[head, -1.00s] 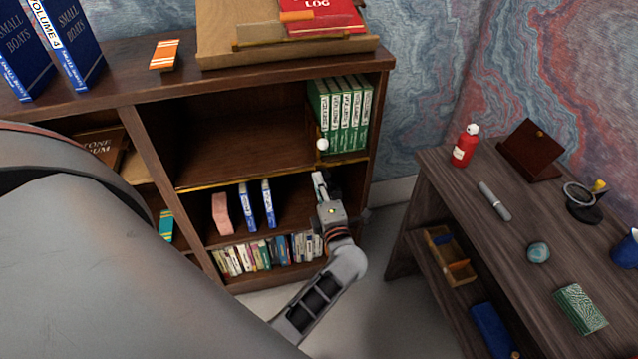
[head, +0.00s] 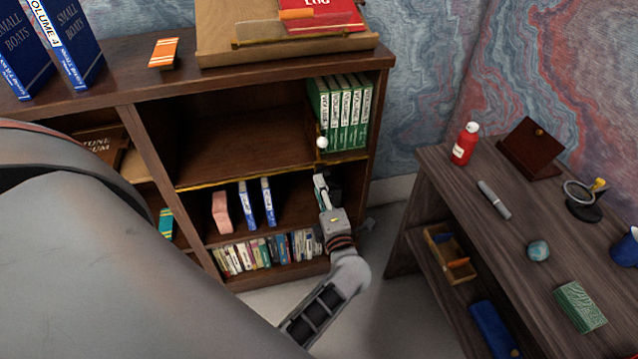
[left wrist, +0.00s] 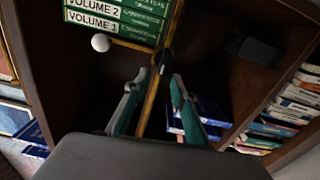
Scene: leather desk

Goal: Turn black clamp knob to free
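A small black piece, which looks like the clamp knob (left wrist: 167,62), sits on the brass rail (left wrist: 152,103) in the left wrist view. I cannot make it out in the head view. A white ball (left wrist: 100,43) on a brass rod is beside it, below the green volumes (left wrist: 120,18); the ball also shows in the head view (head: 322,143). My left gripper (left wrist: 155,82) is open, its two fingers apart on either side of the rail, pointing at the black piece. In the head view the left gripper (head: 325,181) is just below the rail's right part. My right gripper is not in view.
The bookcase's lower shelf holds a pink object (head: 222,212), blue books (head: 250,206) and a row of small books below. The right upright is close to my gripper. A wooden desk (head: 520,245) with several items stands at right, with floor between.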

